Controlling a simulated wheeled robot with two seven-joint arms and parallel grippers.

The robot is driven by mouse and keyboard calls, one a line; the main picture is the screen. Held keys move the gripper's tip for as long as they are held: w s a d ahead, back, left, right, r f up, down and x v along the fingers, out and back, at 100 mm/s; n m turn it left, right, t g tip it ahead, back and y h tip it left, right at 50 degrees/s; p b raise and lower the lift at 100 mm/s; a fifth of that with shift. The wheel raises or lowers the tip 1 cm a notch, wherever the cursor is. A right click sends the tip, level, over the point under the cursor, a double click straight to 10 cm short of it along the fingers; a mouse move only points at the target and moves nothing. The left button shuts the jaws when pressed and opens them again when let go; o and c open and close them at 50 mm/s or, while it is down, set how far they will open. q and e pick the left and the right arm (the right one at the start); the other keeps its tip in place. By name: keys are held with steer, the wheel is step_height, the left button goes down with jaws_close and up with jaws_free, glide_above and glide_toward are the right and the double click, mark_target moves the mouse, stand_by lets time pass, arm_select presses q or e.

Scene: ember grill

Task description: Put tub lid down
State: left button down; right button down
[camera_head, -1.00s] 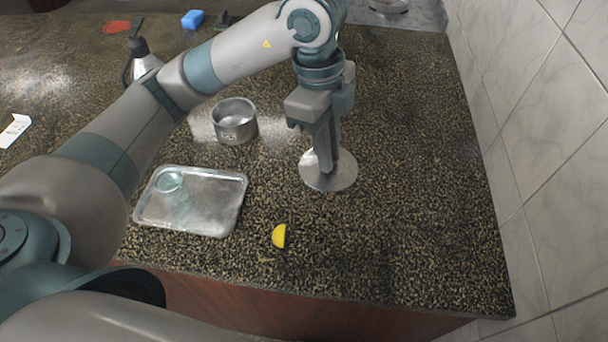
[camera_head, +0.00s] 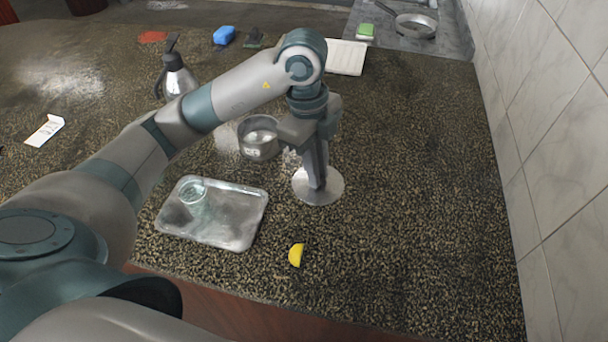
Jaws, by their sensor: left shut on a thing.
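The tub lid (camera_head: 329,192) is a flat round silver disc at the middle of the speckled counter. My left gripper (camera_head: 317,186) points straight down over its middle and is shut on it, probably by a knob that the fingers hide. The lid lies level at or very near the counter top; I cannot tell whether it touches. The metal tub (camera_head: 259,150) stands open just behind and left of the lid, partly hidden by my arm. My right gripper is not in view.
A metal tray (camera_head: 240,238) with a small glass bowl (camera_head: 192,193) lies to the left. A yellow lemon wedge (camera_head: 296,255) lies in front. A steel jug (camera_head: 176,80) stands behind my arm. The counter right of the lid is clear up to the tiled wall (camera_head: 560,130).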

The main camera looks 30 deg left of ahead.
mark_target(304, 178)
arm_select(q)
steer(key=a, duration=0.1)
steer(key=a+f, duration=0.1)
steer(key=w+a+f, duration=0.1)
steer(key=shift+a+p, duration=0.25)
steer(key=shift+p, duration=0.1)
steer(key=shift+a, duration=0.1)
steer(key=shift+w+f, duration=0.1)
steer(key=shift+f+p, duration=0.35)
steer(key=shift+f, duration=0.3)
step_height(304, 178, down, 2)
steer(key=shift+p, duration=0.35)
steer(key=shift+f, duration=0.35)
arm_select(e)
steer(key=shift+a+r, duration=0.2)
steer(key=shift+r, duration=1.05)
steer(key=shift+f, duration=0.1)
